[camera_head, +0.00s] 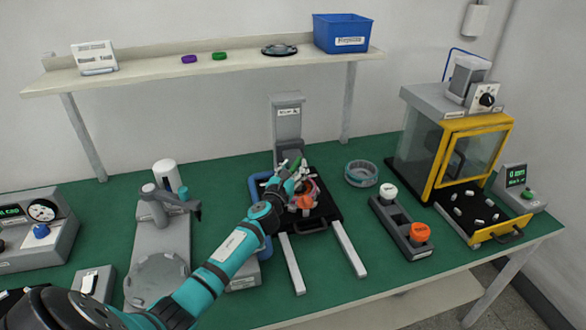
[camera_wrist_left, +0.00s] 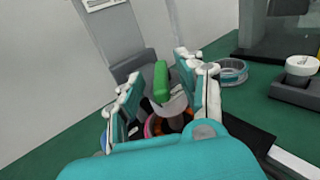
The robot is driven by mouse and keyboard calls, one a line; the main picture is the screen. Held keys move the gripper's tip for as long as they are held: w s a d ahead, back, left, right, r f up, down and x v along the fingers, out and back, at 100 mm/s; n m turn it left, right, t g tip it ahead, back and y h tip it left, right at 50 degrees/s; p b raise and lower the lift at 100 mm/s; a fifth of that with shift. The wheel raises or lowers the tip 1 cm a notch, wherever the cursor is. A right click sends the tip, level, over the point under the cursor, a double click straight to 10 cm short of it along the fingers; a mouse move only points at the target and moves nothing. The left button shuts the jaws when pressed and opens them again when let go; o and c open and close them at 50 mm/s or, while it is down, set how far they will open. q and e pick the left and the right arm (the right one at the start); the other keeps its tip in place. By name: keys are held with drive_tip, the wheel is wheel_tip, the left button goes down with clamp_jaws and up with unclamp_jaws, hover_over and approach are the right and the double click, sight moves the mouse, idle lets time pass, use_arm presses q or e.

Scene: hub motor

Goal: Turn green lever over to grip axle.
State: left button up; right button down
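The green lever (camera_head: 291,163) sits on the fixture at the middle of the bench, in front of the grey upright post (camera_head: 287,122). In the left wrist view the lever (camera_wrist_left: 161,82) stands roughly upright between my fingers, with a gap on each side. My left gripper (camera_head: 293,176) is open around it; its fingers also show in the wrist view (camera_wrist_left: 160,70). Below is the round hub motor part with orange-copper windings (camera_head: 306,201), partly hidden by my gripper. My right gripper is not in view.
A black plate (camera_head: 325,208) with two pale rails lies under the fixture. A grey-teal ring (camera_head: 361,174) lies to its right, then a grey holder (camera_head: 402,226) with white and orange knobs. A yellow-framed machine (camera_head: 470,145) stands far right. A grey press-like stand (camera_head: 160,240) is left.

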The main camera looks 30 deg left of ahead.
use_arm(q)
clamp_jaws()
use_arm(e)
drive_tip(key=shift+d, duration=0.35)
